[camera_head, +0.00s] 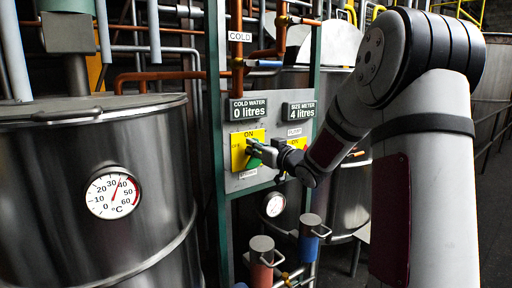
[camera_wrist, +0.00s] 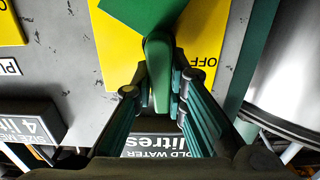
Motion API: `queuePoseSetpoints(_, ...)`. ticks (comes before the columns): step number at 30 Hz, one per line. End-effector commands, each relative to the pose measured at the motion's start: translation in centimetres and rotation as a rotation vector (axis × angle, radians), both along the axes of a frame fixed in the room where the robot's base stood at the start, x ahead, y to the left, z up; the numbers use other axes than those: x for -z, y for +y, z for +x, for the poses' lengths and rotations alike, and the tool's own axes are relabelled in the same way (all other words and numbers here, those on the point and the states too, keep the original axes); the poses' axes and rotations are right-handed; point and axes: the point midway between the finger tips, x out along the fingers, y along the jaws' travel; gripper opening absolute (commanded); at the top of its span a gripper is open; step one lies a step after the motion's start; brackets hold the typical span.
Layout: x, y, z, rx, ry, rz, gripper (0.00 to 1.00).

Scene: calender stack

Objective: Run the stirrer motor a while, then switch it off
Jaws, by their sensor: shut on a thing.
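A yellow switch plate (camera_head: 238,149) on the grey panel reads ON at the top and OFF at the left. It also shows upside down in the wrist view (camera_wrist: 112,45). Its green handle (camera_wrist: 160,75) stands out from a green block (camera_wrist: 145,14). My gripper (camera_head: 256,150) reaches the plate from the right. In the wrist view my gripper's fingers (camera_wrist: 160,82) are closed on both sides of the handle. The label below the plate is partly hidden, and I cannot tell exactly which mark the handle points at.
A second yellow plate (camera_head: 299,144) sits just to the right, partly behind my wrist. Signs read COLD WATER 0 litres (camera_head: 249,109) and SIZE METER 4 litres (camera_head: 298,110). A steel vat with a dial thermometer (camera_head: 113,196) stands at left.

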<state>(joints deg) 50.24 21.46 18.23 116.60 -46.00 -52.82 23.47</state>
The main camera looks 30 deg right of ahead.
Motion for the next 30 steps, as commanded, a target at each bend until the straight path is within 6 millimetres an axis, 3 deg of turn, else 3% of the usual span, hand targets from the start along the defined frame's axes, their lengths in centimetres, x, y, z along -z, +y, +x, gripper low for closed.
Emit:
queuePoseSetpoints(11, 0.2, 0.4, 0.0, 0.003, -0.006, -0.185, 0.00)
queuePoseSetpoints(30, 1.0, 1.7, 0.1, 0.004, -0.029, -0.786, 0.00)
